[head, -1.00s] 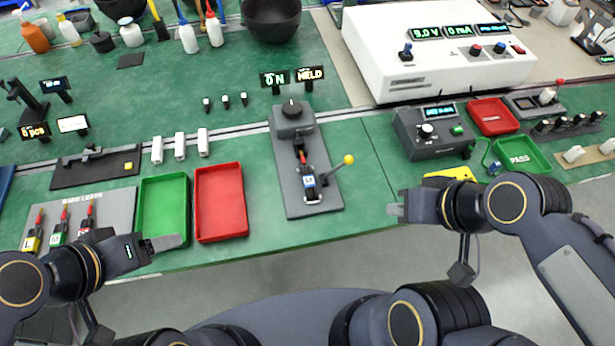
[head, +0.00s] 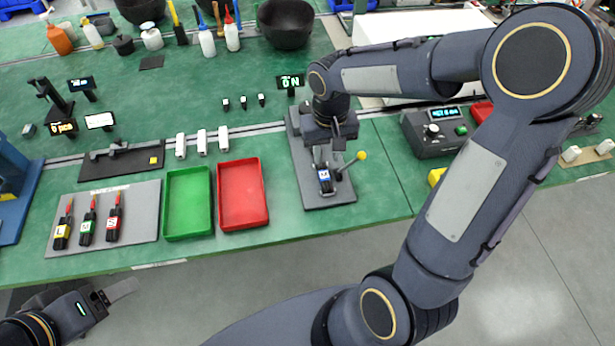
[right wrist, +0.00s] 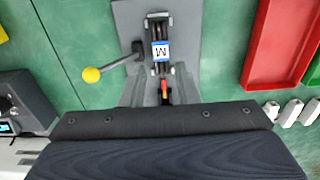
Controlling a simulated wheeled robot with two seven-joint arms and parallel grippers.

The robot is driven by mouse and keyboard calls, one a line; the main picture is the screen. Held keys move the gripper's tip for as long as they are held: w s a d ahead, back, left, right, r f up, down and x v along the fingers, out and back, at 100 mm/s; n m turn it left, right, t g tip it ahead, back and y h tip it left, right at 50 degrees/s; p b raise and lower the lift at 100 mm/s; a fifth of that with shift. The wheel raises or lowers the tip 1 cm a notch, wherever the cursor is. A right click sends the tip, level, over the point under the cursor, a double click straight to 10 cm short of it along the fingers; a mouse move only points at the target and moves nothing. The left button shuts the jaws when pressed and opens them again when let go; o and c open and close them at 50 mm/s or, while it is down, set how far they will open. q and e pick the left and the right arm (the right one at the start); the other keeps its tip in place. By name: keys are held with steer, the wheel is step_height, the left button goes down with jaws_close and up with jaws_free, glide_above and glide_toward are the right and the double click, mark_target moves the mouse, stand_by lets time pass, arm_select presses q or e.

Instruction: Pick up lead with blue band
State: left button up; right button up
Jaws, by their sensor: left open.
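The lead with the blue band (head: 323,175) lies in the grey lever fixture (head: 328,200). Its blue band with a letter M shows in the right wrist view (right wrist: 160,51), and its red end (right wrist: 165,88) points toward my right gripper. My right gripper (right wrist: 159,92) hangs over the fixture, its fingers apart on either side of the red end; I see no grip on it. In the head view the arm partly hides the fixture's upper part. My left gripper (head: 117,291) is open and empty, off the table's front edge at lower left.
The yellow-knobbed lever (head: 361,156) stands beside the lead. Green (head: 188,235) and red (head: 243,225) trays lie left of the fixture. Three other leads, yellow (head: 62,230), green (head: 87,225) and red (head: 114,222), lie on a grey mat (head: 145,225).

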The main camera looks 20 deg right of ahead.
mark_target(324, 174)
steer(key=f, duration=0.7)
steer(key=shift+w+f, duration=0.4)
steer(key=shift+c, duration=0.5)
jaws_close()
steer(key=shift+r, duration=0.1)
